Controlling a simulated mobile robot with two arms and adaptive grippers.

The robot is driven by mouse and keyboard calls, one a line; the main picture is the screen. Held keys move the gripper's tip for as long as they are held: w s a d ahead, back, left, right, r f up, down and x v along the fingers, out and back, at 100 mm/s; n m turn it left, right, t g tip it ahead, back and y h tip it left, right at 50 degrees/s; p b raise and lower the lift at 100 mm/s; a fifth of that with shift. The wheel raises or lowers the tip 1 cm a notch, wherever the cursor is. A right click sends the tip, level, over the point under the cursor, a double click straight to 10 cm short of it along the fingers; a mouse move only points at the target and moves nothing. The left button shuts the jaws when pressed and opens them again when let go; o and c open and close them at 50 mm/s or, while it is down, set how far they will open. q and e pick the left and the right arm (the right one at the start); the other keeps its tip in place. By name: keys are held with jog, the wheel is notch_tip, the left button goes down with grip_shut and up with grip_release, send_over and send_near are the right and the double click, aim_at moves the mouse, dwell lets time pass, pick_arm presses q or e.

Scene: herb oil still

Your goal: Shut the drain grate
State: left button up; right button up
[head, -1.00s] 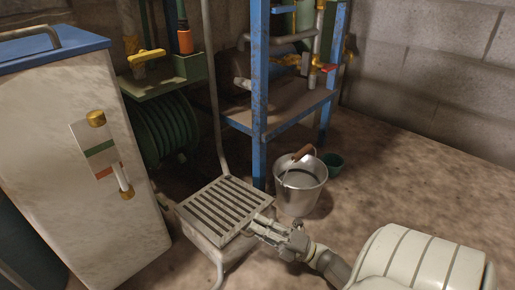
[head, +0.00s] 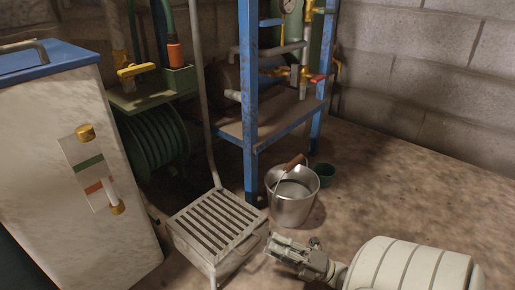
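The drain grate (head: 215,220) is a slatted grey metal panel. It lies flat on top of a low metal box with legs, left of the bucket. A small bar handle (head: 240,246) shows on the near right side of the box. My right gripper (head: 270,246) is just right of that side, apart from the handle, with its fingers pointing left at it. Nothing shows between its fingers, but their gap is too small to judge. My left gripper is not in view.
A blue frame (head: 249,110) rises behind the grate. A white cabinet (head: 75,180) stands left. The floor at right is clear.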

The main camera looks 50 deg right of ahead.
jog(key=s+d, duration=0.3)
jog(key=s, duration=0.4)
jog(key=shift+s+d, duration=0.15)
jog(key=shift+d, duration=0.1)
jog(key=shift+a+r, duration=0.1)
